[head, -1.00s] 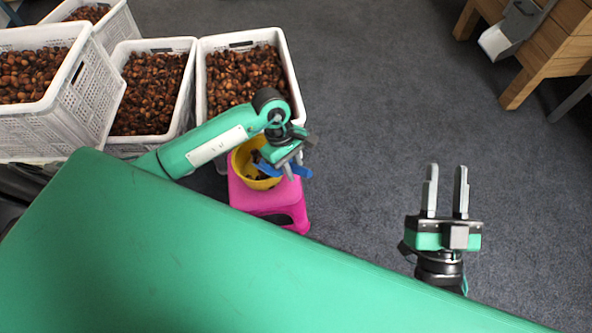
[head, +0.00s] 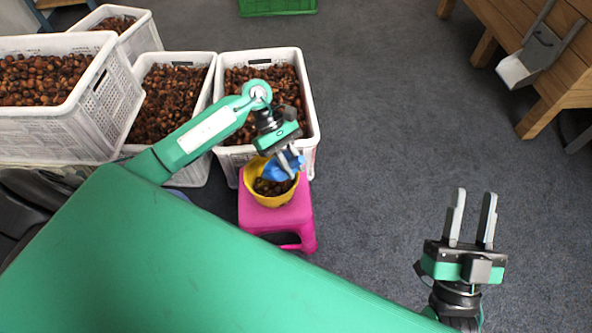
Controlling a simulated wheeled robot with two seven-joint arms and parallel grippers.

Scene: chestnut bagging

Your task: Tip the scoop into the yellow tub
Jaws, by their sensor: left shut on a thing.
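The yellow tub (head: 259,194) stands on a pink stool (head: 296,208) and has some chestnuts in it. My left gripper (head: 289,158) is shut on the blue scoop (head: 279,169), just above the tub's back right rim. The scoop is tilted over the tub's opening, and the gripper partly hides it. I cannot tell whether any chestnuts are still in the scoop. My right gripper (head: 472,220) is open and empty over the floor at the right, well away from the tub.
White crates full of chestnuts stand at the left, one crate (head: 312,130) right behind the stool. A green crate (head: 277,6) is at the back. A wooden bench (head: 565,70) with a grey-white chute (head: 518,70) is at the top right. The floor between is clear.

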